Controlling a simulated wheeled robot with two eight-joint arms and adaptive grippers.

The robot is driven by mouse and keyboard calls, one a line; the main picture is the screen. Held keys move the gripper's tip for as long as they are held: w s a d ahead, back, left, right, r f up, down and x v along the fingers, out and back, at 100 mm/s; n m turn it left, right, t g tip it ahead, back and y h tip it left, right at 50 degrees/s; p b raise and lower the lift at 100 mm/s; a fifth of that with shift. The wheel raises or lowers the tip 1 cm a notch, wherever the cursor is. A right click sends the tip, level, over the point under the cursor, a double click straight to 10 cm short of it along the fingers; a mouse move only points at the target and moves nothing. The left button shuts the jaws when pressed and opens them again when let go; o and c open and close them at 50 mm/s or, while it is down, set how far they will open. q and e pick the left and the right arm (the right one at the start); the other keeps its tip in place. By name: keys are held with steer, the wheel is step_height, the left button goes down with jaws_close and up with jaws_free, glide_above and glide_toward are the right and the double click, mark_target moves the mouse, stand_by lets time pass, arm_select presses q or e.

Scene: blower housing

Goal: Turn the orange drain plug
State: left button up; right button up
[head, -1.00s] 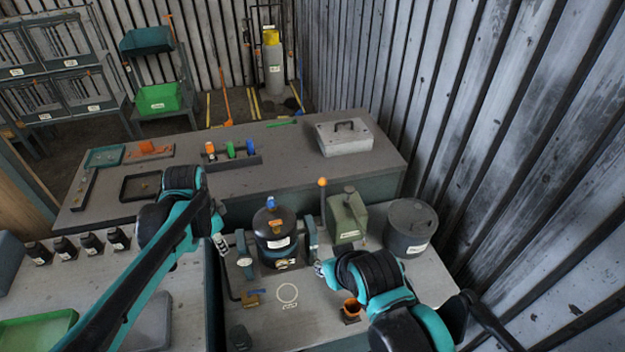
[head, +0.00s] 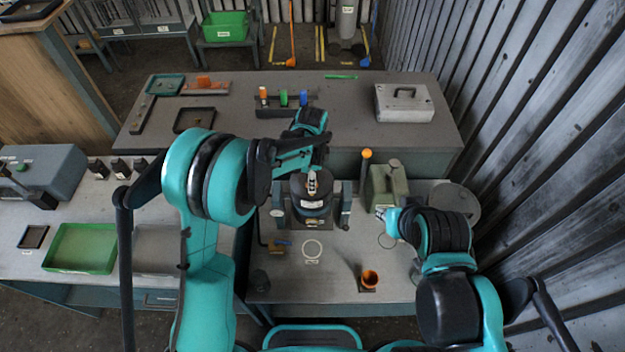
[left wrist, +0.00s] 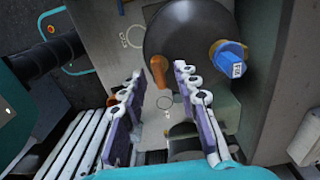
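The dark cylindrical vessel (head: 313,212) stands on the front bench. My left gripper (head: 312,180) is above it, pointing down, and hides most of its top. In the left wrist view the vessel's round black top (left wrist: 190,32) carries an orange piece (left wrist: 158,72), which I take for the drain plug, and a blue cap (left wrist: 230,56). My left gripper (left wrist: 157,76) is open there, its purple-and-white fingers on either side of the orange piece; contact cannot be told. My right gripper (head: 383,213) is right of the vessel, its fingers too small to judge.
A green can (head: 384,187) and a grey drum (head: 455,203) stand right of the vessel. An orange cup (head: 370,278) is in front, and an orange-topped lever (head: 366,154) stands behind. A bench with a grey case (head: 404,103) lies beyond. The bench's front is fairly clear.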

arm_select(q)
steer(key=shift+f, duration=0.1)
jaws_close()
stand_by(0.3)
